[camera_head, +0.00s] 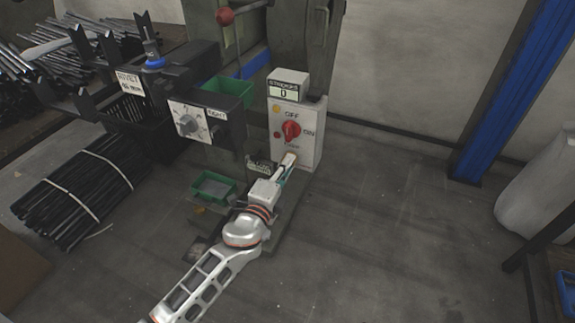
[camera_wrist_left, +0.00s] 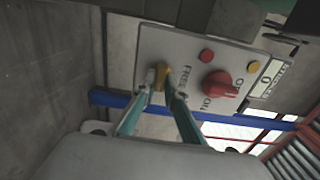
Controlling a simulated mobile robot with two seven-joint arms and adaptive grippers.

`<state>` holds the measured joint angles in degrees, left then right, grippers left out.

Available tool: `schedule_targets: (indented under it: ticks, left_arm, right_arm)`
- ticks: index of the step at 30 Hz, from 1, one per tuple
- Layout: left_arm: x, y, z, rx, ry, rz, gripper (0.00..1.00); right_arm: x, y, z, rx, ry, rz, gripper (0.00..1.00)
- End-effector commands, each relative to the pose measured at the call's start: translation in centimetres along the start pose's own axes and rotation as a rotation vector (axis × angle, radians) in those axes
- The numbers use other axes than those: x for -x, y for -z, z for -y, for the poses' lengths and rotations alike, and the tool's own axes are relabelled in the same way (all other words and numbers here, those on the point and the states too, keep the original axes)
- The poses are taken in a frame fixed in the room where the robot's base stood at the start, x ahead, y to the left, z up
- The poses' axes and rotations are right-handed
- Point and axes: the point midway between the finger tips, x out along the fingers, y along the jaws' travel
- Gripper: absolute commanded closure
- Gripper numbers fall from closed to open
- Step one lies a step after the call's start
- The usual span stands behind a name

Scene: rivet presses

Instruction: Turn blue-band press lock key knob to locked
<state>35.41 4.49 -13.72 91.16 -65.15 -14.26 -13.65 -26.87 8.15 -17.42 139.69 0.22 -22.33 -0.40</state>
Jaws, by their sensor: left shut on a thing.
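The press's white control panel (camera_head: 309,150) carries a red rotary switch (camera_head: 291,130) with OFF and ON marks. In the left wrist view the panel (camera_wrist_left: 150,45) appears turned on its side. A brass-coloured lock key knob (camera_wrist_left: 161,73) sits near its lower end, beside lettering that seems to read FREE. My left gripper (camera_wrist_left: 158,90) has its two fingers shut on this knob, one on each side. In the head view my left gripper (camera_head: 288,164) reaches the bottom of the panel and hides the knob. The knob's exact angle is hard to tell. My right gripper is not in view.
A counter box (camera_head: 288,84) reading 0 sits atop the panel. Left are a dark box with a grey dial (camera_head: 187,124), a blue-ringed part (camera_head: 153,62), a green tray (camera_head: 212,187) and bundled black rods (camera_head: 80,190).

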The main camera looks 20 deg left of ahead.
Motion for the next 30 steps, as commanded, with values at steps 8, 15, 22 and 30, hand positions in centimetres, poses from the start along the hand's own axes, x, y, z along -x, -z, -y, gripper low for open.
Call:
schedule_targets:
  ticks: [8,15,22,30]
  left_arm:
    - [0.0,0.0,-0.1,-0.004,-0.001,0.0,1.0]
    - [0.0,0.0,-0.1,-0.003,-0.001,0.0,0.72]
    - [0.2,0.0,-0.1,-0.002,-0.001,0.0,0.72]
    - [4.1,0.0,-0.2,0.0,-0.003,0.0,0.72]
  right_arm:
    - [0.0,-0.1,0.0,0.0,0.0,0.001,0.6]
    - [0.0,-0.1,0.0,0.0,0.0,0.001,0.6]
    - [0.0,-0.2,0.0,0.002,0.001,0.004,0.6]
    - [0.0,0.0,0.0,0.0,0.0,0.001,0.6]
